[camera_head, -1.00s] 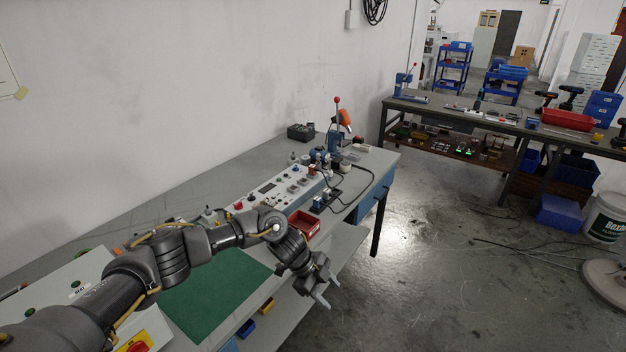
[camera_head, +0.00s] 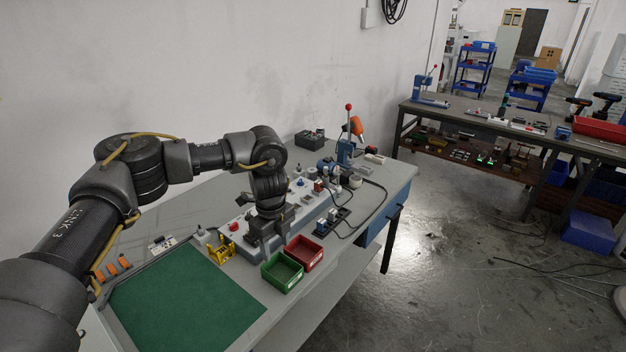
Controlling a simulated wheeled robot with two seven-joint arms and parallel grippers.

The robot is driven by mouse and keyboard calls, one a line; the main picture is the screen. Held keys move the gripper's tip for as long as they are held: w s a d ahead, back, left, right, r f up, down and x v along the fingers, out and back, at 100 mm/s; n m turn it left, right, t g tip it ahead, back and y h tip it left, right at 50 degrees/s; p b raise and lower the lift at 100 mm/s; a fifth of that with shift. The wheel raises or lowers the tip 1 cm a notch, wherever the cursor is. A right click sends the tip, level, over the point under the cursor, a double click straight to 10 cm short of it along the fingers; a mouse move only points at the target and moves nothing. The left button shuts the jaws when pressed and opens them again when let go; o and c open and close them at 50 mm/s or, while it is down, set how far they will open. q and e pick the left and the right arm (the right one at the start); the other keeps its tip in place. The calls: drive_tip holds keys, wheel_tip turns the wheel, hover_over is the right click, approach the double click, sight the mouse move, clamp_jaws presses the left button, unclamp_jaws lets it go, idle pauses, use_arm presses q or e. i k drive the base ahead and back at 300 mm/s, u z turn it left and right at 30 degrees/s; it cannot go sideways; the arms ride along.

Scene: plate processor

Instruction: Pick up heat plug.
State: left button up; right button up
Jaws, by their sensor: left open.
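My left gripper (camera_head: 266,246) hangs downward over the front part of the white control panel (camera_head: 312,211), near a yellow holder. Its jaws are open; the fingertips are small and dark, and I see nothing held between them. Several small knobs and plugs stand on the panel. A black strip (camera_head: 340,217) with a blue plug-like part (camera_head: 322,228) lies to the right of the gripper, with a dark cable beside it. I cannot tell which small part is the heat plug. My gripper hides part of the panel. My right gripper does not show.
A green bin (camera_head: 282,272) and a red bin (camera_head: 304,253) stand just right of the gripper at the bench edge. A yellow holder (camera_head: 222,250) stands to its left. A red-knobbed lever press (camera_head: 347,140) stands behind. The green mat (camera_head: 185,305) is clear.

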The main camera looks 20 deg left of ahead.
sight(318, 186)
drive_tip(key=i, duration=1.5)
drive_tip(key=z, duration=0.1)
